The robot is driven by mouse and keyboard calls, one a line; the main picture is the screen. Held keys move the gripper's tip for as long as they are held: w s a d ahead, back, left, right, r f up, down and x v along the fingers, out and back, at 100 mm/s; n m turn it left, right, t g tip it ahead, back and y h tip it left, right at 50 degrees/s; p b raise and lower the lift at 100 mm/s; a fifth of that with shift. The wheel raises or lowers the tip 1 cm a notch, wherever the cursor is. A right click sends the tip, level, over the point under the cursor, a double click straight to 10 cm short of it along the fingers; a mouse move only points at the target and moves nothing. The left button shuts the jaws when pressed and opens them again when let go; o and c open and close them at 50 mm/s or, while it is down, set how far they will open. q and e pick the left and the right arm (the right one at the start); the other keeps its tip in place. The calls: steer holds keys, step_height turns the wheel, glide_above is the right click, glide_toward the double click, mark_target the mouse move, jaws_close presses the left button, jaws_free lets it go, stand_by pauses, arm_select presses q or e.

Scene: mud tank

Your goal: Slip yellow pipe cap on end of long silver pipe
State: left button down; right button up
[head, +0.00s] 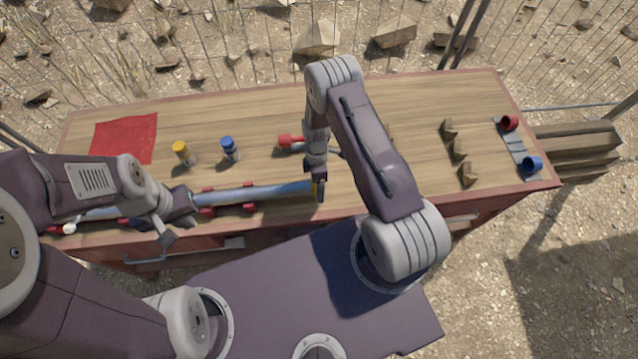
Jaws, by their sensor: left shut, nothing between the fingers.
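The long silver pipe (255,193) lies across red supports along the front of the bench.
A yellow-topped cylinder (181,149) and a blue-topped one (229,146) stand behind the pipe. A red cloth (124,138) lies at back left. A red-handled tool (291,142) is partly behind my right arm. Brown blocks (458,150) and a grey rack (517,150) are at right.

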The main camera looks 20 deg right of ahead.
steer(key=shift+r, duration=0.1)
steer(key=r, duration=0.2)
steer(key=w+r+b, duration=0.1)
steer(key=r, duration=0.2)
steer(key=r+b, duration=0.1)
steer(key=r, duration=0.2)
steer(key=shift+w+d, duration=0.2)
steer(key=shift+w, duration=0.15)
steer(key=shift+r, duration=0.35)
